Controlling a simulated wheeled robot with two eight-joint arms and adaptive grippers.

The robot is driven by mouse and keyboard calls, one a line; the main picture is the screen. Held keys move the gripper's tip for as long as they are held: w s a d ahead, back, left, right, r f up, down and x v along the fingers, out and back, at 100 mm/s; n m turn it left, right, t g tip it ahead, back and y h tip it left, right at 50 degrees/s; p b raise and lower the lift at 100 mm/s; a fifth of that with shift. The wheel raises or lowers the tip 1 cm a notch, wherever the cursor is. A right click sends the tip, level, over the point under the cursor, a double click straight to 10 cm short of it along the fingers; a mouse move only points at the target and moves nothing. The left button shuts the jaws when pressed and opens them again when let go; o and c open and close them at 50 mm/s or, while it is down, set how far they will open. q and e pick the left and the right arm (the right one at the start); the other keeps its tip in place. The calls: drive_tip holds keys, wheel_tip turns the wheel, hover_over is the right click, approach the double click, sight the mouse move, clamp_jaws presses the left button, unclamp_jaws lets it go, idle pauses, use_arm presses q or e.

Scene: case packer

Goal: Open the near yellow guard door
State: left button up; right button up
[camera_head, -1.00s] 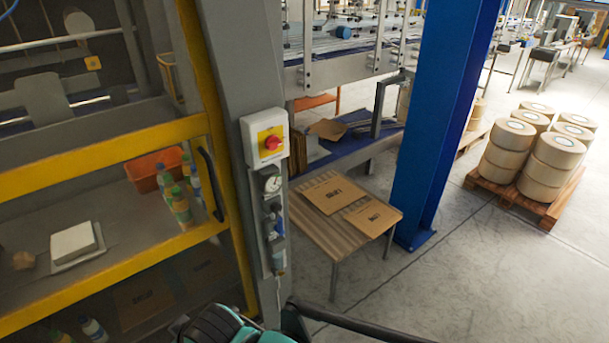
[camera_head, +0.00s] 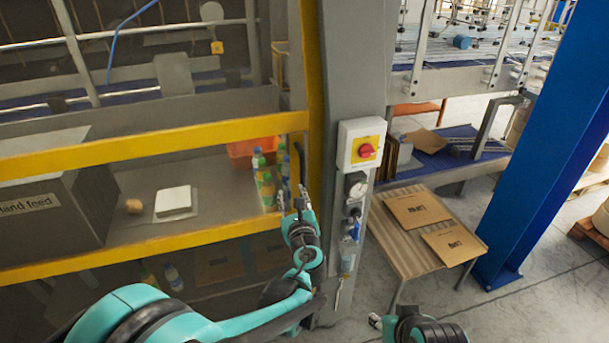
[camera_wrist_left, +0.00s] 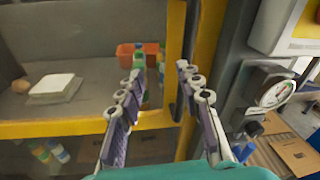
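The near yellow guard door (camera_head: 150,146) is on the left in the head view and looks shut, its right edge against the grey post. Its dark upright handle (camera_head: 299,162) is near that edge, partly hidden by my left gripper (camera_head: 290,198). In the left wrist view, my left gripper (camera_wrist_left: 160,68) is open with nothing between its fingers. The door's yellow frame (camera_wrist_left: 174,45) shows beyond and between the fingertips. I cannot tell whether they touch the handle. My right gripper (camera_head: 378,321) is partly in view at the bottom, low by the post; its state is unclear.
The grey post (camera_head: 350,80) carries a red-knobbed switch box (camera_head: 361,145) and a gauge (camera_head: 355,186). Behind the door are bottles, an orange bin (camera_head: 245,152) and a white block (camera_head: 173,201). A slatted table (camera_head: 400,242) and blue column (camera_head: 545,150) stand right.

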sight(303, 179)
use_arm(q)
drive_tip(key=w+d+m, duration=0.1)
drive_tip(key=w, duration=0.2)
drive_tip(key=w+m, duration=0.1)
drive_tip(key=w, duration=0.2)
drive_tip(key=w+d+m+b, duration=0.1)
drive_tip(key=w, duration=0.1)
drive_tip(key=shift+w+d+f+t+h, duration=0.1)
drive_tip(key=shift+w+d+t+h, duration=0.2)
drive_tip(key=shift+w+t+h, duration=0.1)
clamp_jaws()
